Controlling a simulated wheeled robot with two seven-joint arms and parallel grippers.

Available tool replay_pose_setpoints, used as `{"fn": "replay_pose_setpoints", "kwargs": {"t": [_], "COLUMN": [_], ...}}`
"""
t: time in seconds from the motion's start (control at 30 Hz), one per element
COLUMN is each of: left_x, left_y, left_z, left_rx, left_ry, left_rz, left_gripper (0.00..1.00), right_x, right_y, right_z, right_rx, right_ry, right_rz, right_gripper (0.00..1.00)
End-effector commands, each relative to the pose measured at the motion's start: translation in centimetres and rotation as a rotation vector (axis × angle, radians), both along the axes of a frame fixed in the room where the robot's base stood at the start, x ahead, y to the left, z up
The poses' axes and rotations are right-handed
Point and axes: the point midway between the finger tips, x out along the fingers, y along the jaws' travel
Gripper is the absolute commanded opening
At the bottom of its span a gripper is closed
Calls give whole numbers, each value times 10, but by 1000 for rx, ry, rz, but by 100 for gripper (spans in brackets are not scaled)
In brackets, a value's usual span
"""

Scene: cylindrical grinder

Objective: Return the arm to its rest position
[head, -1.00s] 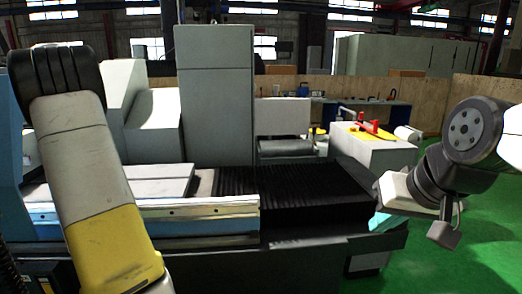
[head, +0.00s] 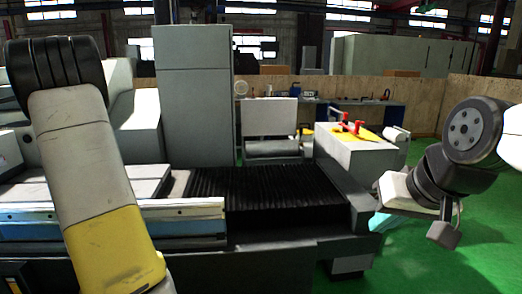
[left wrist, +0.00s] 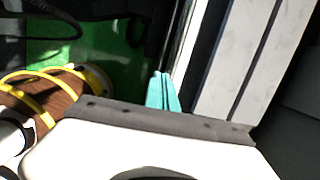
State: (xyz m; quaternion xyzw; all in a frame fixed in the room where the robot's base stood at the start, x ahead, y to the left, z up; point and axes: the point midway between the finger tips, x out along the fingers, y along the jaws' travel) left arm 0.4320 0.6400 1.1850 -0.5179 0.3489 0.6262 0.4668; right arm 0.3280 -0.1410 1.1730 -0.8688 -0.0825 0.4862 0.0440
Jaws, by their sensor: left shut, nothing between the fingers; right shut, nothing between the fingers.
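My right arm is bent at the right of the head view. The teal fingers of my right gripper (head: 383,222) show below its white wrist part, pressed together and empty, in front of the machine's right end. My left arm (head: 90,180), grey and yellow with a black joint, comes down the left side of the head view; its gripper is out of that view. In the left wrist view, the teal fingers of my left gripper (left wrist: 162,80) lie together with nothing between them, beside the pale machine table edge (left wrist: 225,75).
The grinder has a tall grey column (head: 193,100), a table (head: 100,210) and black bellows (head: 268,190). A grey box (head: 352,150) with a yellow top and red parts stands at its right end. Green floor (head: 455,265) is open at right. A wooden wall (head: 428,107) stands behind.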

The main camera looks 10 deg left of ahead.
Motion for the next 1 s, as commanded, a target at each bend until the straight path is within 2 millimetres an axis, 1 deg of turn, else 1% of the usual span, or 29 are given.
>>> {"fn": "replay_pose_setpoints", "kwargs": {"t": [0.03,0.17,0.27,0.37,0.47,0.57,0.6,0.67,0.7,0.73,0.77,0.8,0.87,0.9,1.0], "left_x": [4,13,21,29,34,37,36,32,26,20,14,3,-15,-28,-59], "left_y": [-8,-31,-54,-86,-124,-174,-199,-241,-272,-294,-316,-344,-382,-404,-448], "left_z": [3,11,17,25,33,41,44,48,49,49,49,46,40,35,19], "left_rx": [0,-5,-13,-28,-52,-95,-120,-168,-208,-240,-274,-320,-392,-438,-542], "left_ry": [-16,-60,-104,-161,-225,-301,-336,-392,-427,-451,-474,-498,-523,-535,-543], "left_rz": [7,50,92,147,216,301,342,419,476,520,564,627,718,778,913], "left_gripper": [0,0,0,0,0,0,0,0,0,0,0,0,0,0,0], "right_x": [0,0,0,0,0,0,0,0,0,0,0,0,0,0,0], "right_y": [0,0,0,0,0,0,0,0,0,0,0,0,0,0,0], "right_z": [0,0,0,0,0,0,0,0,0,0,0,0,0,0,0], "right_rx": [1,1,1,1,1,1,1,1,0,0,0,1,1,1,1], "right_ry": [0,0,0,0,0,0,0,0,1,1,1,0,0,0,0], "right_rz": [-1,-1,-1,-1,-1,-1,-1,-1,-1,-1,-1,-1,-1,-1,-1], "right_gripper": [0,0,0,0,0,0,0,0,0,0,0,0,0,0,0]}}
